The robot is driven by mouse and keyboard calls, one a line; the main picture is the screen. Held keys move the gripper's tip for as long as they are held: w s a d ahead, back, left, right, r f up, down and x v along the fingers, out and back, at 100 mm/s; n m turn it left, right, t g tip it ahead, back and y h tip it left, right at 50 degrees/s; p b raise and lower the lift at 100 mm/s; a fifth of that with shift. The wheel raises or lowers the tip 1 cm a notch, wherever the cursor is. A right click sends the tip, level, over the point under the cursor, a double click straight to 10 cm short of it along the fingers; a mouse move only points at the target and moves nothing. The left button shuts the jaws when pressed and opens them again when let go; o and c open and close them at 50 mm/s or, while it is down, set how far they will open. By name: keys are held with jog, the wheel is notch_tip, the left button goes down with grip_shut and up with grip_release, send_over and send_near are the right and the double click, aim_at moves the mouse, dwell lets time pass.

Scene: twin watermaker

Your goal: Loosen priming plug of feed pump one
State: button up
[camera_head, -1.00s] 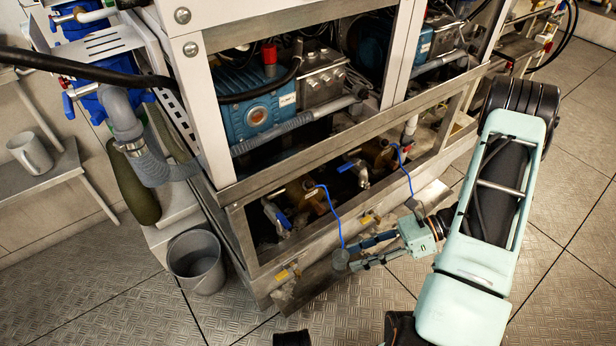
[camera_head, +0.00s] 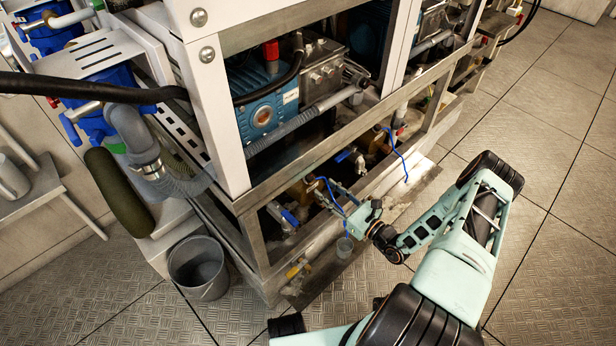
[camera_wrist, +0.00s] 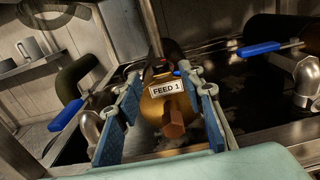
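Feed pump one is a brass body (camera_wrist: 153,112) with a white "FEED 1" label, in the middle of the wrist view. Its priming plug, a copper-coloured hex head (camera_wrist: 173,122), sticks out below the label toward the camera. My gripper (camera_wrist: 166,95) is open, with one blue-padded finger on each side of the pump and plug. No contact with the plug shows. In the head view my gripper (camera_head: 325,192) reaches over the lower frame rail to the pump, which it partly hides; the plug cannot be made out there.
Blue-handled valves flank the pump, one at the right (camera_wrist: 262,48). A steel rail (camera_head: 300,250) runs in front. A grey bucket (camera_head: 198,265) stands on the floor at left. Floor at right is free.

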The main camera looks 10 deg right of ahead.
aim_at(311, 178)
jog(key=b+x, duration=0.1)
jog(key=x, duration=0.7)
jog(key=shift+w+a, duration=0.1)
jog(key=shift+a, duration=0.05)
jog(key=shift+b, duration=0.4)
grip_shut()
